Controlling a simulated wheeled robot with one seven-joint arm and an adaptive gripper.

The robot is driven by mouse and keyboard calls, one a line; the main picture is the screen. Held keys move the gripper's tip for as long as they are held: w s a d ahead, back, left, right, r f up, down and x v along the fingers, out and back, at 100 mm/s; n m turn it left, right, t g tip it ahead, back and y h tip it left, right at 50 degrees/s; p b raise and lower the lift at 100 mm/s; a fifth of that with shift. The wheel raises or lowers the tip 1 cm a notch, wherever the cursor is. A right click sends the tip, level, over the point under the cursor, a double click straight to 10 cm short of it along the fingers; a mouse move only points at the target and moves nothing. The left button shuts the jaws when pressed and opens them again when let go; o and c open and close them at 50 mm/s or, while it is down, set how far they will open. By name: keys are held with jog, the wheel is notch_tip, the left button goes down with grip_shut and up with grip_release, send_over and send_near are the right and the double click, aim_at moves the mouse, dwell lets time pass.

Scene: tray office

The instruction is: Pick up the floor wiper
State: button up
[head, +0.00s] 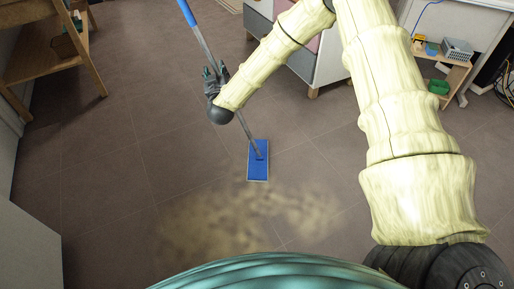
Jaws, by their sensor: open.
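The floor wiper has a flat blue head (258,160) that rests on the brown tiled floor in the middle of the head view. Its grey pole (204,45) leans up and to the left, with a blue grip (187,12) at the top edge. My gripper (216,74) is open at the pole's middle, with its dark fingers close around or beside the pole. I cannot tell whether the fingers touch it. Part of the pole is hidden behind my gripper and wrist.
A brownish dirt patch (245,218) lies on the floor in front of the wiper head. A wooden shelf (45,66) stands at the upper left. A white drawer cabinet (319,68) stands behind my arm. A low wooden shelf (453,78) is at the right. The left floor is clear.

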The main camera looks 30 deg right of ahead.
aim_at(215, 69)
jog(key=shift+b+x, duration=0.35)
jog(key=shift+x, duration=1.2)
grip_shut()
